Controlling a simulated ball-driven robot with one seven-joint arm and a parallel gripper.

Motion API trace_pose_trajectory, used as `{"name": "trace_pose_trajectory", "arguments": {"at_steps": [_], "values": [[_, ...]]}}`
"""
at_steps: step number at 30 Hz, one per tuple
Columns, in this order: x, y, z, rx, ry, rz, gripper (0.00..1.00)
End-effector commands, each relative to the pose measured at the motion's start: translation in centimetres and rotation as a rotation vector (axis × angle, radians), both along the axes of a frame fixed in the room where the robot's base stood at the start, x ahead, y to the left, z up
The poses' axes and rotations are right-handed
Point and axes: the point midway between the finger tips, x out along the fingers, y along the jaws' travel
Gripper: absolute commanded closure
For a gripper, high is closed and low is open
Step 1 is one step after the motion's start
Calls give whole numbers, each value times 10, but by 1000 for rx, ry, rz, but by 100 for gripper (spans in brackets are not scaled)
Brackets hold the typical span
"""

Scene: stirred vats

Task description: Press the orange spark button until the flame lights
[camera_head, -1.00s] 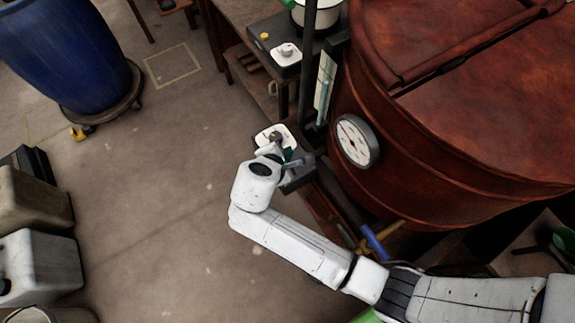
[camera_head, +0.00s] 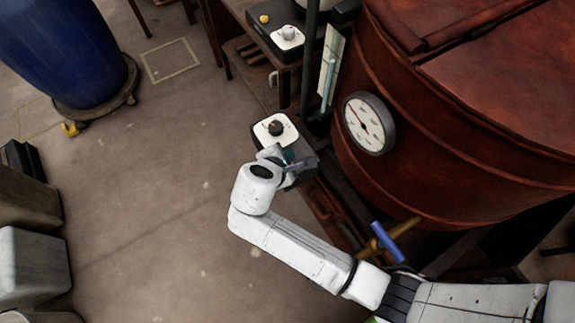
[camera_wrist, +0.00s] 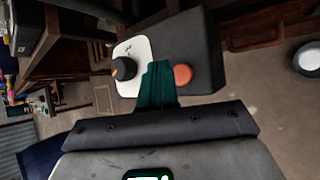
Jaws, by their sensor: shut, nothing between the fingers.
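The orange spark button (camera_wrist: 183,75) shows in the wrist view as a round cap on a dark control box (camera_wrist: 203,50). Beside it is a white plate with a dark knob (camera_wrist: 123,68). My gripper (camera_wrist: 158,68) is shut and empty, its teal fingers in front of the box, with the tips just left of the button. I cannot tell whether they touch the box. In the head view the same box has its white plate and dark knob (camera_head: 276,128) in sight, while my wrist hides the button. No flame is visible.
A large rust-red vat (camera_head: 460,110) with a round dial gauge (camera_head: 369,123) stands right of the box. A blue-handled valve (camera_head: 387,241) is below it. A second knob box (camera_head: 287,38) sits on a bench behind. Open floor lies to the left.

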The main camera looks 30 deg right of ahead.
Motion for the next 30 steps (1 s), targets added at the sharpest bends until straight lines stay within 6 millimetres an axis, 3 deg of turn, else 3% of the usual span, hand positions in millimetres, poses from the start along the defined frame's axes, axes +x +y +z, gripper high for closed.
{"name": "trace_pose_trajectory", "arguments": {"at_steps": [6,30], "values": [[0,0,-13,1,-1,0,100],[0,0,-13,0,-1,0,100]]}}
